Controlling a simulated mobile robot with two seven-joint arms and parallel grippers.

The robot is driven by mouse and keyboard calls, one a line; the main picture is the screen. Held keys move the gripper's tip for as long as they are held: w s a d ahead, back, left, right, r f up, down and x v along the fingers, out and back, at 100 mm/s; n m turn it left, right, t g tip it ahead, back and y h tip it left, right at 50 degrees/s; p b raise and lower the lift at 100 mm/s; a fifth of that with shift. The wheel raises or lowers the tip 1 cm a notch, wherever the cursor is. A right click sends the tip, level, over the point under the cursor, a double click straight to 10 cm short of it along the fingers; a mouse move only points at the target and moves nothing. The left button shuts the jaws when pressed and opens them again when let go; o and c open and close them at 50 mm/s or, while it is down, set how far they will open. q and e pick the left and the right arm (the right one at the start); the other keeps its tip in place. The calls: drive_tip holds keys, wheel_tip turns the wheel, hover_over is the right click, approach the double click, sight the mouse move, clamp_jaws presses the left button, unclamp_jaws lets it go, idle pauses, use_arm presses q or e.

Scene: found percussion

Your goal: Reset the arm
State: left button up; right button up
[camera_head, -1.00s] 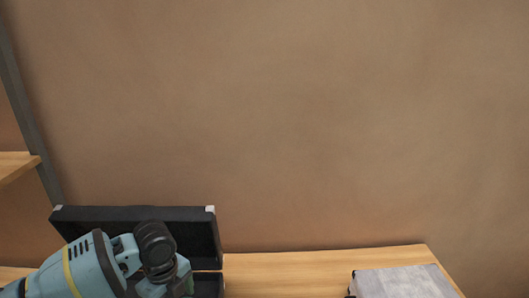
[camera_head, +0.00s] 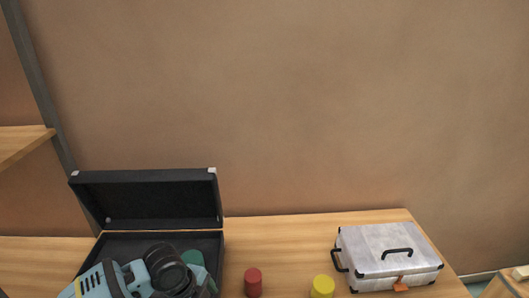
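My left arm (camera_head: 100,283) comes in from the lower left and reaches over an open black case (camera_head: 148,198) on the wooden table. The arm's dark round joint (camera_head: 170,270) covers part of the case's inside. My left gripper does not show; it is hidden behind the arm or below the picture's edge. A green object (camera_head: 193,258) shows just behind the arm at the case; I cannot tell its full shape. My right arm and gripper are not in view.
A red cylinder (camera_head: 253,282) and a yellow cylinder (camera_head: 322,287) stand on the table (camera_head: 290,230) between the black case and a closed silver case (camera_head: 385,250) on the right. A wooden shelf (camera_head: 22,142) is at the left. The brown wall stands behind.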

use_arm(q)
drive_tip(key=s+d+f+n+t+h, duration=0.4)
drive_tip(key=s+d+f+n, duration=0.35)
drive_tip(key=s+n, duration=0.2)
drive_tip(key=s+a+f+n+t+y, duration=0.4)
drive_tip(key=s+a+f+n, duration=0.2)
drive_tip(key=s+a+n, duration=0.4)
drive_tip(key=s+a, duration=0.3)
drive_tip(key=s, duration=0.1)
drive_tip(key=shift+s+y, duration=0.3)
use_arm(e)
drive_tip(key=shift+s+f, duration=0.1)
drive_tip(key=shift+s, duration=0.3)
use_arm(q)
drive_tip(key=shift+f, duration=0.1)
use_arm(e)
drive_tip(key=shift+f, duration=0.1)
